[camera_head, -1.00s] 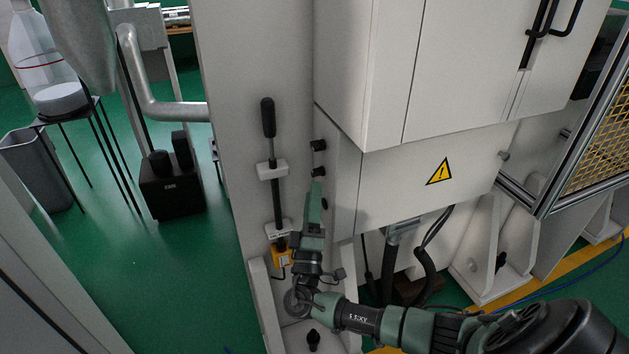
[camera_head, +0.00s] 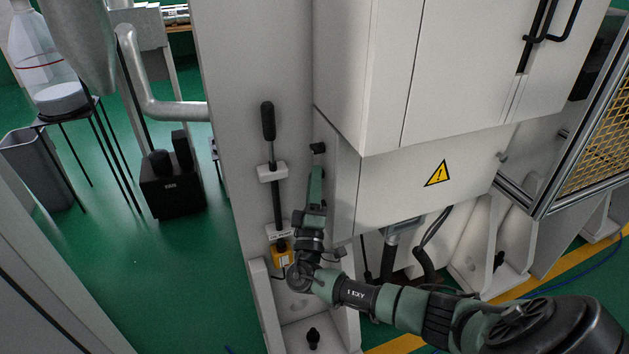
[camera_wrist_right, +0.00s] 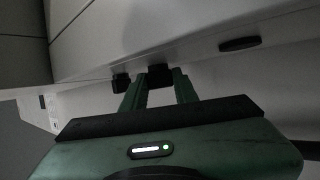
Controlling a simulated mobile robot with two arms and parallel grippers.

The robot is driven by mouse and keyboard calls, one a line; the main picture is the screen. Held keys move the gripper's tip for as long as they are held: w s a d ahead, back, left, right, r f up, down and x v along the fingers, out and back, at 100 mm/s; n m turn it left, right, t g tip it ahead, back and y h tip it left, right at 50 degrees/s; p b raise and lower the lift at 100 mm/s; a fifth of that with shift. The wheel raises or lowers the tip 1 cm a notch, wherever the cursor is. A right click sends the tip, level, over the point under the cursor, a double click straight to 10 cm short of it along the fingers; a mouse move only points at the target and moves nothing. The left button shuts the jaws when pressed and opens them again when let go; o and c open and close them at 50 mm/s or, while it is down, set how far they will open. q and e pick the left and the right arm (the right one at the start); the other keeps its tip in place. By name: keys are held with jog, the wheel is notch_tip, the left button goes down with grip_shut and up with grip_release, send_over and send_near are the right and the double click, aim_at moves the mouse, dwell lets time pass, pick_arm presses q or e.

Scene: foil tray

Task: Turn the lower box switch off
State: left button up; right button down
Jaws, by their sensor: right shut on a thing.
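Small black switches sit on the narrow grey side panel below the white cabinet. The upper switch (camera_head: 318,148) shows clear in the head view. My right gripper (camera_head: 316,172) stands just below it, pointing up, and covers the place of the switch beneath. In the wrist view my right gripper's two green fingers (camera_wrist_right: 159,88) are closed around a black switch (camera_wrist_right: 159,74), which shows between their tips. Another black switch (camera_wrist_right: 121,82) is close to the left finger, and a dark oval piece (camera_wrist_right: 238,43) is farther right. Whether the held switch is turned cannot be told. My left gripper is out of view.
A black-handled lever (camera_head: 268,122) stands on the grey column left of my right gripper. The white cabinet (camera_head: 340,75) overhangs from above right. A warning-marked box (camera_head: 410,185) is at right, and a yellow piece (camera_head: 281,254) is low beside my wrist.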

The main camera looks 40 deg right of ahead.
jog(key=shift+s+r+n+g+y+p, duration=0.1)
jog(key=shift+n+g+y+p, duration=0.65)
jog(key=shift+p, duration=1.1)
jog(key=shift+w+r+n+g+y+p, duration=0.15)
jog(key=shift+n+g+y+p, duration=0.6)
jog(key=shift+p, duration=1.05)
jog(key=shift+s+r+n+g+y+p, duration=0.15)
jog(key=shift+n+g+y+p, duration=0.25)
jog(key=shift+y+p, duration=1.05)
jog(key=shift+h+p, duration=0.4)
jog(key=shift+h, duration=0.05)
jog(key=c, duration=1.1)
grip_release()
jog(key=b+v, duration=0.2)
jog(key=v, duration=0.6)
